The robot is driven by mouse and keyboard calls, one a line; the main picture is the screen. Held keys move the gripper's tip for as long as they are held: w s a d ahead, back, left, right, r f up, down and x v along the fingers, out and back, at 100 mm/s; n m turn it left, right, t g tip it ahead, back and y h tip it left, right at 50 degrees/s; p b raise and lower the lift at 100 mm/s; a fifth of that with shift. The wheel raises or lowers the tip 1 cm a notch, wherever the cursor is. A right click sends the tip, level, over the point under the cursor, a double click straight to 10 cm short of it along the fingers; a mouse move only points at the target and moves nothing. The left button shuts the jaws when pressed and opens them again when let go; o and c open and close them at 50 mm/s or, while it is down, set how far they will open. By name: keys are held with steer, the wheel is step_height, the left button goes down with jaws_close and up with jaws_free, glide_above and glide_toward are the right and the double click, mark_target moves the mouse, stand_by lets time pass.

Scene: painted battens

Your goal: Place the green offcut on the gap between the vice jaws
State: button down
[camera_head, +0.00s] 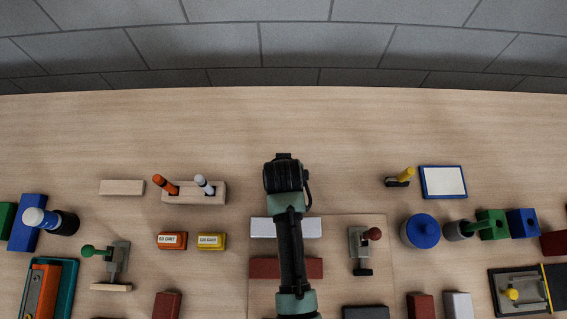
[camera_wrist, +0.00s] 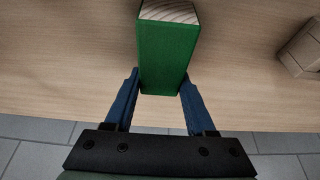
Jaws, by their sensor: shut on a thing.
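The green offcut (camera_wrist: 166,58) is a long block with painted green sides and a bare wood end, seen in the wrist view. My gripper (camera_wrist: 160,88) is shut on it, with a blue finger on each side. In the head view my arm runs up the middle, and its wrist hides the fingers and the held offcut. A white block (camera_head: 261,228) and a dark red block (camera_head: 262,268) lie parallel with a gap between them, partly covered by my arm. I cannot tell for certain whether these are the vice jaws.
A clamp with a red knob (camera_head: 360,244) stands right of the blocks, and one with a green knob (camera_head: 116,259) at left. A wooden holder (camera_head: 211,186) carries an orange and a white-topped tool. A blue round container (camera_head: 421,232) stands at right. The table's back strip is clear.

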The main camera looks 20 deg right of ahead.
steer(key=shift+f, duration=0.1)
steer(key=shift+c, duration=1.1)
jaws_free()
